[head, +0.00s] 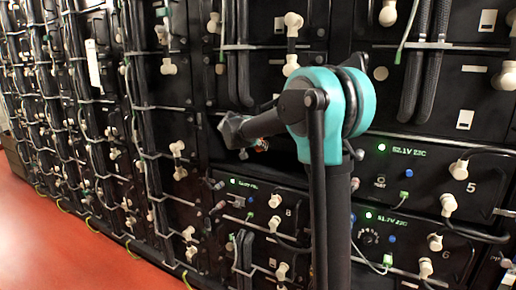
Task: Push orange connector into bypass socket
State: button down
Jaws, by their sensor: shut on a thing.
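My arm reaches forward into the battery racks, and my gripper (250,137) is at its far end, small and partly hidden behind the teal arm joint. It is shut on the orange connector (262,146), of which only a small orange-red patch shows. The gripper is in front of a dark gap in the rack, above the unit with green display text marked 8. I cannot make out the bypass socket, nor tell whether the connector touches one.
Black battery units with cream plugs and cables fill the racks. A unit (410,165) marked 5, reading 52.1V, is to the right. Thick black cables (424,60) hang at upper right. A red floor (50,235) lies clear at lower left.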

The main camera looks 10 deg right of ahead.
jog(key=shift+w+d, duration=0.6)
jog(key=shift+w, duration=0.25)
jog(key=c, duration=1.1)
grip_release()
jog(key=shift+o, duration=0.2)
jog(key=v, duration=1.2)
jog(key=s+d+f+n+g+y, duration=0.2)
jog(key=s+d+f, duration=0.3)
jog(key=s+f, duration=0.7)
jog(key=s+d+f+n+g+y, duration=0.25)
jog(key=s+d+f, duration=0.25)
jog(key=s+f, duration=0.7)
jog(key=s+a+f+n+y, duration=0.2)
jog(key=s+f, duration=0.7)
jog(key=s, duration=0.3)
jog(key=shift+s+f+n, duration=0.15)
jog(key=shift+s+n, duration=0.05)
jog(key=shift+n, duration=0.15)
